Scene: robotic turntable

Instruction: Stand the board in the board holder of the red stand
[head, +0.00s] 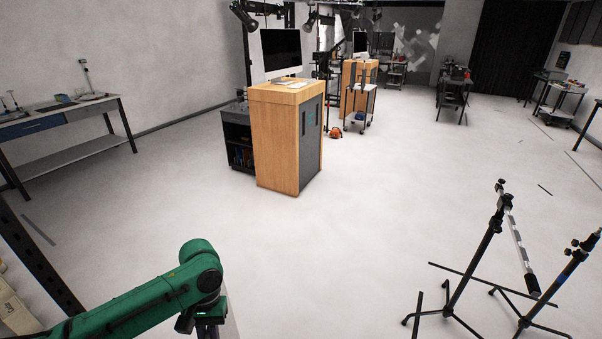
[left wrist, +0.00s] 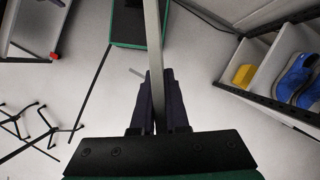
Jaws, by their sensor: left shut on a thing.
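My left gripper (left wrist: 158,88) is shut on the board (left wrist: 152,40), which shows edge-on as a thin grey strip running up the left wrist view between the two dark fingers. In the head view my left gripper (head: 208,330) is at the bottom edge, mostly cut off, and a pale sliver of the board (head: 232,318) shows just right of it. I cannot make out the red stand or its board holder in either view. My right gripper is not in view.
Black tripod stands (head: 487,238) with a bar are at the right. A wooden cabinet (head: 285,140) with a monitor stands ahead, and a workbench (head: 62,118) at the left. A shelf (left wrist: 262,98) with blue shoes (left wrist: 297,75) is beside the gripper. The middle floor is clear.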

